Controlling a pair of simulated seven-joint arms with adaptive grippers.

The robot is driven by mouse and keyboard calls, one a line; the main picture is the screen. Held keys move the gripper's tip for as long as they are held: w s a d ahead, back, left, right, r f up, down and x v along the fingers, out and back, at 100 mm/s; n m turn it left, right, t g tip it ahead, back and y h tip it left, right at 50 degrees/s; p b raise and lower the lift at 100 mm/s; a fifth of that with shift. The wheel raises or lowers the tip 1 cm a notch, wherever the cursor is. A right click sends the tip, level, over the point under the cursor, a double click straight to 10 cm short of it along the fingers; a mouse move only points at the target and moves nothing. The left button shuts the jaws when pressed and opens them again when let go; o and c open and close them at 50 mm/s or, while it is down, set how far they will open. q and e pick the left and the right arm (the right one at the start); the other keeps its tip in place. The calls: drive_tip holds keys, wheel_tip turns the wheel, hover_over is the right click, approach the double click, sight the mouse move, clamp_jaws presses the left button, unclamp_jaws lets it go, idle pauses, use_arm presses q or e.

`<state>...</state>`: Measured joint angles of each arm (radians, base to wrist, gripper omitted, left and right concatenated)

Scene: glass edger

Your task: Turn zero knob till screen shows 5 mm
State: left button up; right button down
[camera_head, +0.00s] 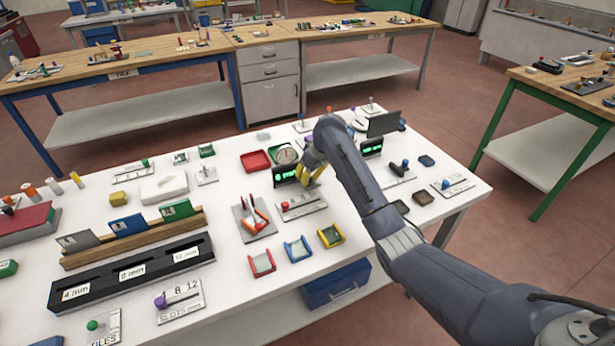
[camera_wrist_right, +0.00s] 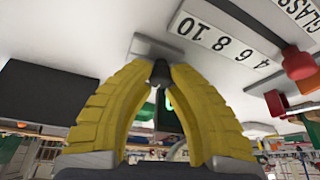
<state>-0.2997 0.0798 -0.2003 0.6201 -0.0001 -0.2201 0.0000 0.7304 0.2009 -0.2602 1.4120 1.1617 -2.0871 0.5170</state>
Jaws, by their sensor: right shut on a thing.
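My right gripper (camera_head: 311,174), with yellow fingers, reaches down to the middle of the white table beside a small black screen (camera_head: 279,176). Green text on that screen ends in mm; its digit looks like 6 but is too small to be sure. In the right wrist view my right gripper (camera_wrist_right: 158,68) is shut on a small dark knob (camera_wrist_right: 160,74) at its fingertips. The knob is hidden by my arm and fingers in the head view. A second green-lit screen (camera_head: 371,147) stands just right of my arm. My left gripper is out of view.
A scale plate with a red knob (camera_head: 284,205) lies in front of the gripper; its 4 6 8 10 marks (camera_wrist_right: 215,40) show in the right wrist view. A red tray (camera_head: 255,161) sits left. Orange-handled pliers (camera_head: 255,221) and small coloured trays (camera_head: 298,249) lie nearer.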

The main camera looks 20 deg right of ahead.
idle(0.5)
drive_tip(key=shift+r+n+y, duration=0.1)
drive_tip(key=shift+n+y, duration=0.3)
drive_tip(key=shift+n, duration=0.7)
drive_tip(key=shift+n+g+y, duration=0.5)
drive_tip(key=shift+n+g, duration=0.2)
drive_tip(key=shift+n, duration=1)
drive_tip(key=shift+a, duration=0.1)
drive_tip(key=c, duration=1.2)
unclamp_jaws()
drive_tip(key=shift+c, duration=0.2)
drive_tip(key=v, duration=1.1)
drive_tip(key=shift+r, duration=0.4)
drive_tip(key=shift+d, duration=0.2)
